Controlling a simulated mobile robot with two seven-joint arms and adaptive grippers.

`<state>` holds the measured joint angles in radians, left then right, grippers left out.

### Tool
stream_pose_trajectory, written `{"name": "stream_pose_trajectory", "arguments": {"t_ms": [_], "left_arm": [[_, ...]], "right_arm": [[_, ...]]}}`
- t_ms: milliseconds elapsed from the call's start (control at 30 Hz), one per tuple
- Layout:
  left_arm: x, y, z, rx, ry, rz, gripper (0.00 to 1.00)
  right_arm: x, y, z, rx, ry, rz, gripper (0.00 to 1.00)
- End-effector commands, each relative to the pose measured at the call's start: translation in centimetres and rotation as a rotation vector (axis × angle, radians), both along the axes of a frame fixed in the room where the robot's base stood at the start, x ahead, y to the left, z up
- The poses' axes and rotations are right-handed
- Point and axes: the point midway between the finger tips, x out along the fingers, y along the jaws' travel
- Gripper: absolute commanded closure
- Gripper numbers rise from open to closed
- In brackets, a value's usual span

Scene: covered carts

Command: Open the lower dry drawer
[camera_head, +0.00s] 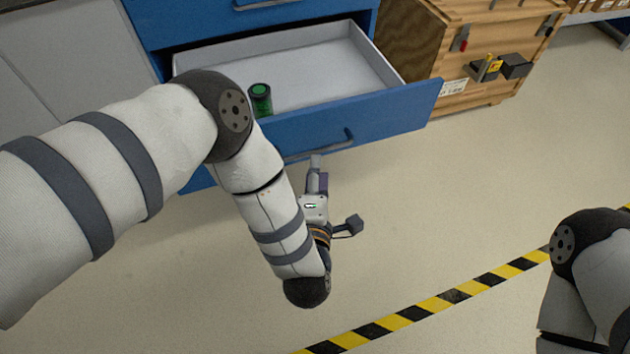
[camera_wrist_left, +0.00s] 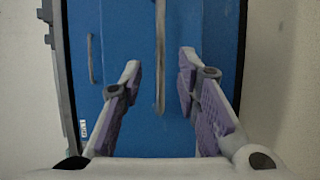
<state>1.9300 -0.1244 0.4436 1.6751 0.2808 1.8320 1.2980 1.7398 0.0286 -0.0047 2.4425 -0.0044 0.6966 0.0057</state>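A blue drawer (camera_head: 385,118) with a pale grey inside stands pulled out from the blue cabinet (camera_head: 150,22). A dark green can (camera_head: 260,99) stands inside it near the front left. The drawer's grey bar handle (camera_head: 335,146) is on its front. My left gripper (camera_head: 316,165) is just in front of and below this handle. In the left wrist view my left gripper (camera_wrist_left: 159,62) has its purple-padded fingers spread apart. A long handle (camera_wrist_left: 160,58) lies between the fingertips, and I see no finger touching it. My right gripper is out of view.
A second handle (camera_wrist_left: 91,58) shows in the wrist view. A wooden crate (camera_head: 455,50) stands right of the drawer, with a small black and yellow item (camera_head: 488,67) at its front. The floor ahead is clear, with yellow-black tape (camera_head: 440,302).

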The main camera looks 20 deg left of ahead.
Motion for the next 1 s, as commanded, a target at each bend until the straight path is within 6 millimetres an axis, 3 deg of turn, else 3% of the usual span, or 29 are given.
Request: {"name": "stream_pose_trajectory", "arguments": {"t_ms": [100,233,667,767,867,967,1000], "left_arm": [[-2.6,-0.5,0.4,-0.001,0.004,-0.001,0.7],[-4.1,-0.8,0.7,0.0,0.002,-0.001,0.7],[-4.4,-0.8,0.9,0.001,-0.001,0.001,0.7],[-4.9,-0.8,-0.1,0.031,0.045,-0.026,0.7],[-8.4,-0.3,-4.7,0.177,0.273,-0.172,0.7],[-15.8,1.1,-10.6,0.392,0.613,-0.439,0.7],[-19.4,2.0,-12.3,0.466,0.741,-0.56,0.7]], "right_arm": [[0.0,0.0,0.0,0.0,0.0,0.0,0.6],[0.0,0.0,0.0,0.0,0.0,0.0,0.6],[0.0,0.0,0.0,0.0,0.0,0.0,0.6],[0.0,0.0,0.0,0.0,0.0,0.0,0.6],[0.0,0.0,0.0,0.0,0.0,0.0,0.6],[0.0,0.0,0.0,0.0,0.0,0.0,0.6],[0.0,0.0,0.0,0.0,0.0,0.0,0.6]]}}
